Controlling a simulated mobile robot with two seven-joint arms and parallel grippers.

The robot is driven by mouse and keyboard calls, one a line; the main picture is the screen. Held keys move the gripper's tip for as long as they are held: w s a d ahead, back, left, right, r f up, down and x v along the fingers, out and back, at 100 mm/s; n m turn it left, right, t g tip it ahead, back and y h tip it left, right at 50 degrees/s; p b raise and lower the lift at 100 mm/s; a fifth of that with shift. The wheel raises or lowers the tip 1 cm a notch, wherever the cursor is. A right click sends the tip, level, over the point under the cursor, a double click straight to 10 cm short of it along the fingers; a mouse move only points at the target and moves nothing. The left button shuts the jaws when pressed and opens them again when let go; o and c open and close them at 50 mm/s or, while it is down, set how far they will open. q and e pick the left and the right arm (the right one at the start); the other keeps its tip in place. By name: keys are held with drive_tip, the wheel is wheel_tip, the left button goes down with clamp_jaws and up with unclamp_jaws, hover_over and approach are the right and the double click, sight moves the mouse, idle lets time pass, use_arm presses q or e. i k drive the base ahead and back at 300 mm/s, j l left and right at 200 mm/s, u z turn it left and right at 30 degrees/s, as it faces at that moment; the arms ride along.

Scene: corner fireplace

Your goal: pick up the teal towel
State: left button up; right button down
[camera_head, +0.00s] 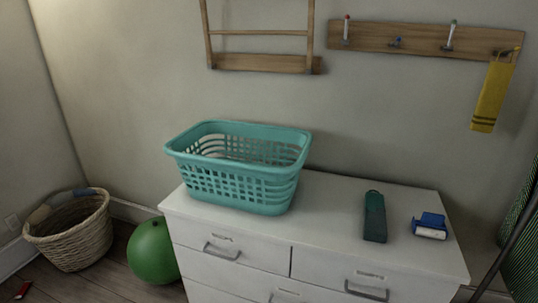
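A long dark teal item (375,219) with a small loop at its far end lies on the white dresser top, right of the middle; it looks like the folded teal towel. It is apart from the things around it. Neither of my grippers shows in the head view.
A teal laundry basket (240,190) stands on the left of the white dresser (325,229). A blue and white item (430,226) lies to the right of the teal item. A yellow towel (491,95) hangs from a wooden hook rail (420,40). A green ball (152,252) and wicker basket (75,235) are on the floor.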

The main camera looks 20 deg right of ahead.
sight(375, 230)
drive_tip(key=z, duration=1.45)
